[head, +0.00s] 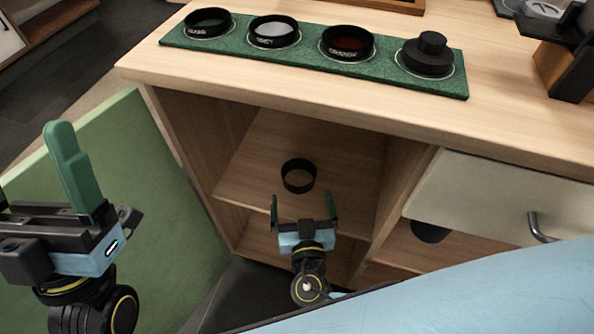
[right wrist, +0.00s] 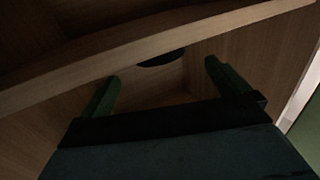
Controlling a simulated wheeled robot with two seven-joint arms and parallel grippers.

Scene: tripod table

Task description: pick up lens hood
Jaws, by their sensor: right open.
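The lens hood (head: 298,176) is a black open ring. It stands on the shelf (head: 245,180) inside the open cabinet compartment in the head view. My right gripper (head: 303,203) is open, with its green fingers apart, just in front of the hood and not around it. In the right wrist view the space between the fingers (right wrist: 162,78) is empty. A dark rounded shape there (right wrist: 160,59), probably the hood, is partly cut off by a wooden edge. My left gripper (head: 32,165) is at the left, outside the cabinet, with its fingers apart and nothing between them.
A green mat (head: 185,42) on the cabinet top (head: 500,110) holds several round black lens parts. A green door panel (head: 150,220) stands open at the left. A pale drawer front (head: 480,195) with a handle is at the right, above a dark rounded object (head: 430,233).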

